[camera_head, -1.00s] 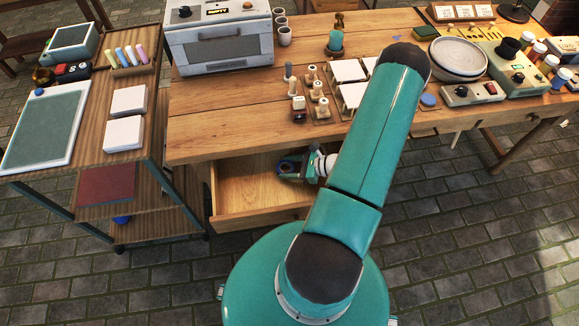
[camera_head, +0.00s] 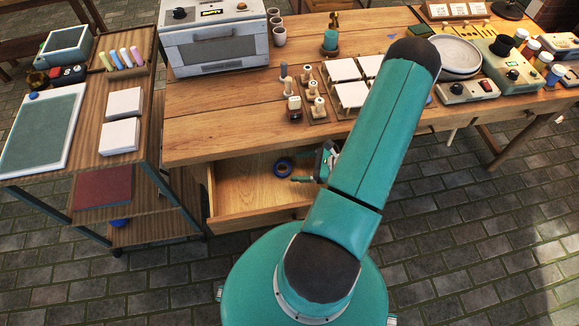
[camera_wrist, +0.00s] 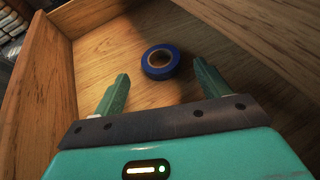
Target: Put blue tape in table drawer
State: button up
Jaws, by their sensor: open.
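The roll of blue tape (camera_head: 284,166) lies flat on the floor of the open table drawer (camera_head: 235,190). In the wrist view the blue tape (camera_wrist: 160,62) rests on the drawer's wooden bottom, beyond my fingertips and apart from them. My gripper (camera_wrist: 160,85) is open and empty, its two green fingers spread, with the tape ahead of the gap between them. In the head view my gripper (camera_head: 312,178) is at the drawer, to the right of the tape, and partly hidden by my arm.
The wooden table (camera_head: 220,120) overhangs the drawer. An oven (camera_head: 213,45), stamps (camera_head: 310,95), white tiles (camera_head: 350,93) and plates (camera_head: 457,55) stand on it. A shelf cart (camera_head: 90,160) stands to the left. The drawer's left part is clear.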

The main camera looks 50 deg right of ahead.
jog(key=v, duration=0.6)
jog(key=shift+s+d, duration=0.1)
jog(key=shift+s, duration=0.1)
